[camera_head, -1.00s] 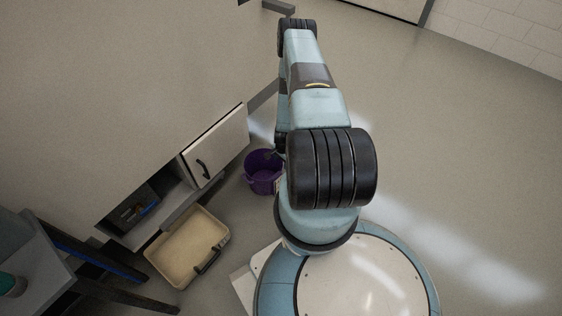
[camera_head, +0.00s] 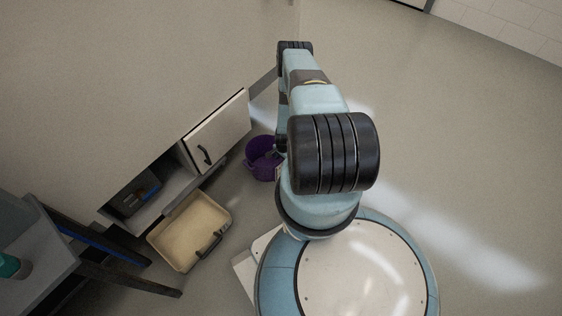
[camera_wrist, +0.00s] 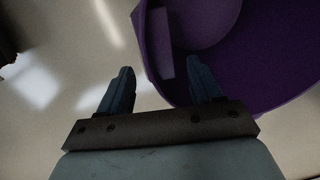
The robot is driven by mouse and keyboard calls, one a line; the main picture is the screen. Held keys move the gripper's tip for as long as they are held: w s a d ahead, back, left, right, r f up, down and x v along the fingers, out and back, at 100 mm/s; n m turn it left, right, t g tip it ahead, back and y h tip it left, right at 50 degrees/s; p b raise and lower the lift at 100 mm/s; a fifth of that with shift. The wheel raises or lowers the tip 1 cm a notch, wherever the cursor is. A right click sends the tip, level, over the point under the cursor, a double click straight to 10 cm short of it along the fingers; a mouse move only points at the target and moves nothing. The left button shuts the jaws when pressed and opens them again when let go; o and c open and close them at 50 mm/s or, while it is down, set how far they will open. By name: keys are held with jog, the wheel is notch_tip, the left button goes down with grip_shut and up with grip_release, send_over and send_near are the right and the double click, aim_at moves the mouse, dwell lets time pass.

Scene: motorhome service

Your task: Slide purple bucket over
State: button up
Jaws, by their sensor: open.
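The purple bucket (camera_head: 260,163) stands on the floor beside my arm in the head view, below the white cabinet door. Part of it is hidden by my arm. In the wrist view the bucket (camera_wrist: 265,80) fills the upper right. My gripper (camera_wrist: 160,80) is open there. Its right finger overlaps the bucket in the picture, and its left finger is outside over bare floor. The bucket's near edge lies between the two fingers. I cannot tell whether either finger touches it. My fingers are not clearly visible in the head view.
A beige tray (camera_head: 190,232) with a dark handle lies on the floor left of the bucket. The white door (camera_head: 218,130) of an open low compartment is close above the bucket. A grey table (camera_head: 35,258) stands at lower left. The floor at right is clear.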

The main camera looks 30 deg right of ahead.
jog(key=shift+w+f, duration=0.15)
jog(key=shift+f, duration=1.05)
jog(key=shift+c, duration=0.3)
grip_shut()
